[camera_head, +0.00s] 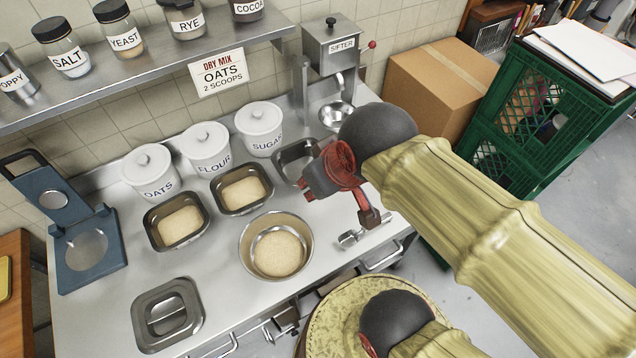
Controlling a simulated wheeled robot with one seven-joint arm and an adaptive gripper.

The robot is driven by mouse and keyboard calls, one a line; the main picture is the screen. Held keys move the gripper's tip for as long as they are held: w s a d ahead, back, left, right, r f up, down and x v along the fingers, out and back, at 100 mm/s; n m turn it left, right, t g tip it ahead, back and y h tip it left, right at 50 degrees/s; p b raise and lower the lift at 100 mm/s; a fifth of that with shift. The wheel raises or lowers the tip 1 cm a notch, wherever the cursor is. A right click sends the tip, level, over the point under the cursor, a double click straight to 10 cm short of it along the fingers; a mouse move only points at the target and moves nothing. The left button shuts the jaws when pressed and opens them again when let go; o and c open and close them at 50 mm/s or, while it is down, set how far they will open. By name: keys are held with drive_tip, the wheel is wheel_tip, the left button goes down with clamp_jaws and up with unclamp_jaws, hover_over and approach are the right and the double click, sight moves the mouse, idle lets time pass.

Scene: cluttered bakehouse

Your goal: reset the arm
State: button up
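My arm, in a yellowish sleeve with dark round joints, reaches in from the right in the head view. My gripper (371,217), red and dark, hangs over the right part of the steel counter (220,300). I see it from above and the side, and its finger gap is not clear. A small metal utensil (350,238) shows just below its tip; I cannot tell whether they touch. The gripper is right of the large round bowl (246,243) and in front of an empty-looking steel pan (283,160), which it partly hides.
Two rectangular pans (152,232) (226,208) hold pale oats or flour, as does the bowl. White canisters (150,173) line the wall.

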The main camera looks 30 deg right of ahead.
drive_tip(key=shift+s+r+m, duration=0.1)
drive_tip(key=shift+s+m, duration=0.3)
wheel_tip(320, 180, down, 5)
drive_tip(key=b, duration=0.5)
